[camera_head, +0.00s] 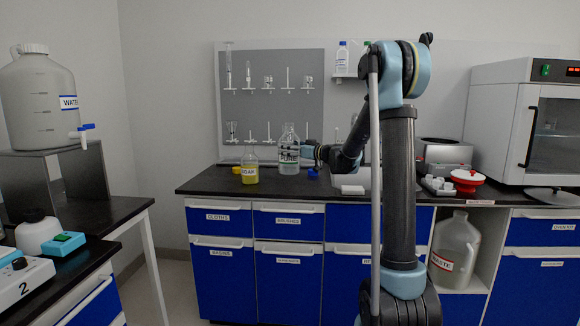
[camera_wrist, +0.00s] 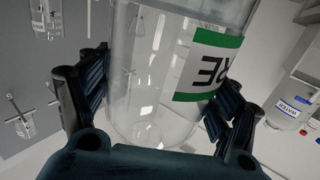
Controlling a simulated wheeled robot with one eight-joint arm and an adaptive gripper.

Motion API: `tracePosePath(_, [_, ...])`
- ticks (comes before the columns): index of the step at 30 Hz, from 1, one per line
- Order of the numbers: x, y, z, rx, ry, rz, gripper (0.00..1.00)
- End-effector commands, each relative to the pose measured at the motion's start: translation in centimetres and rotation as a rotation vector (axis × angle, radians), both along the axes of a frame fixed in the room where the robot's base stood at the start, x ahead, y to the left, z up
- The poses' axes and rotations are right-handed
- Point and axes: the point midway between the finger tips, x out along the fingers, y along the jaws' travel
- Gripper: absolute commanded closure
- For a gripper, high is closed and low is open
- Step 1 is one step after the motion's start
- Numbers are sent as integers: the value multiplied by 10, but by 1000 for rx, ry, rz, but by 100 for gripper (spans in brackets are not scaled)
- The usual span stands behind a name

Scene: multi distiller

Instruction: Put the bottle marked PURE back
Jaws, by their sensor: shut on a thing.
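The clear bottle marked PURE (camera_head: 289,158) is at the counter's left part in the head view, upright, with a green-edged white label. My gripper (camera_head: 308,153) reaches it from the right and is shut on it. In the wrist view the bottle (camera_wrist: 150,75) fills the middle, with part of its label showing. The fingers of my gripper (camera_wrist: 158,95) lie on both sides of it. I cannot tell whether its base touches the black counter (camera_head: 215,180). Its neck is cut off in the wrist view.
A bottle with yellow liquid (camera_head: 250,168) stands close left of the PURE bottle. A blue cap (camera_head: 313,172) lies to its right. A grey pegboard (camera_head: 258,115) with glassware is behind. A small wall shelf (camera_head: 345,75) holds bottles. A white oven (camera_head: 535,120) stands far right.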

Motion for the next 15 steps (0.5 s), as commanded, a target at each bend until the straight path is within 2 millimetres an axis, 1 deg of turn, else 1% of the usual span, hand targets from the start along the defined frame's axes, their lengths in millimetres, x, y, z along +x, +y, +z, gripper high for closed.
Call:
tracePosePath(3, [1, -2, -9, 1, 0, -2, 85])
tracePosePath(10, [1, -3, -20, 1, 0, -3, 85])
tracePosePath(15, [1, -3, -40, 1, 0, -3, 85])
